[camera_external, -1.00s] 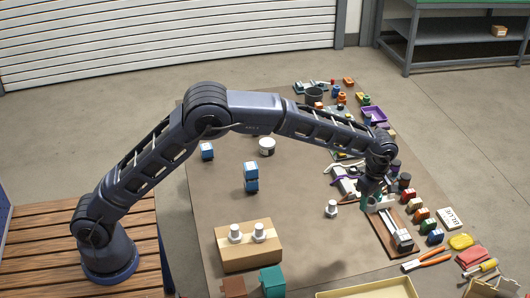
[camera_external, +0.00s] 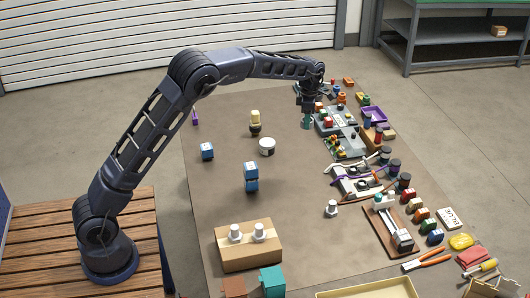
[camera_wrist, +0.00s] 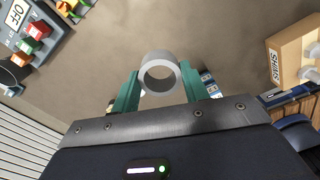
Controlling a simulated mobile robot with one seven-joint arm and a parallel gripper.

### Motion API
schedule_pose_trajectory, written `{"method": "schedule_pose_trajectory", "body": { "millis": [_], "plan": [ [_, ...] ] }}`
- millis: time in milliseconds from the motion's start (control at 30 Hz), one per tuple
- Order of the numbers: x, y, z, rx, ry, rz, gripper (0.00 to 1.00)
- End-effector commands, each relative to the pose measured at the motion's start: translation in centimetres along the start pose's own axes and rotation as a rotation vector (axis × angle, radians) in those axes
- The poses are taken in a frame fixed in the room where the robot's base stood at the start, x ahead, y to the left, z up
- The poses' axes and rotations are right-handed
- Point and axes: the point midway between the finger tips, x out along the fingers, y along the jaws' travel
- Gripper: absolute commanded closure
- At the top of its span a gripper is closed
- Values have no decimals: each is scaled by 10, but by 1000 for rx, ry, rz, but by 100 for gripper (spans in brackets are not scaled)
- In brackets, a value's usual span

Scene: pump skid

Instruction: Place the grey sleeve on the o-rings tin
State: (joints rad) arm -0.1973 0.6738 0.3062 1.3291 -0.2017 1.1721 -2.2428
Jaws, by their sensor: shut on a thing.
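My gripper (camera_external: 306,124) is raised above the table near the back; its teal fingers (camera_wrist: 160,82) are shut on the grey sleeve (camera_wrist: 146,76) in the wrist view. The sleeve is a short hollow ring, its open end facing the camera. In the external view the sleeve is too small to make out.
Blue blocks (camera_external: 251,178) and a dark item with a cream top (camera_external: 255,122) stand near the tin. A cardboard box (camera_external: 248,250) with two white pieces is in front; its "SHIMS" label (camera_wrist: 277,66) shows in the wrist view. Equipment and a vise (camera_external: 392,225) line the right side.

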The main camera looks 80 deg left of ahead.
Motion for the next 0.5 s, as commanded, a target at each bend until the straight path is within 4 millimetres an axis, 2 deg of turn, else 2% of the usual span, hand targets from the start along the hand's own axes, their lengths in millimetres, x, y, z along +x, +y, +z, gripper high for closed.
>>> {"method": "schedule_pose_trajectory", "body": {
  "millis": [33, 200, 400, 500],
  "plan": [
    [-2, 18, -19, -43, 0, 0, 77],
    [-7, 65, -75, -176, -2, 0, 77],
    [-12, 106, -132, -303, -4, 0, 77],
    [-14, 117, -151, -345, -4, 0, 77]
  ]
}}
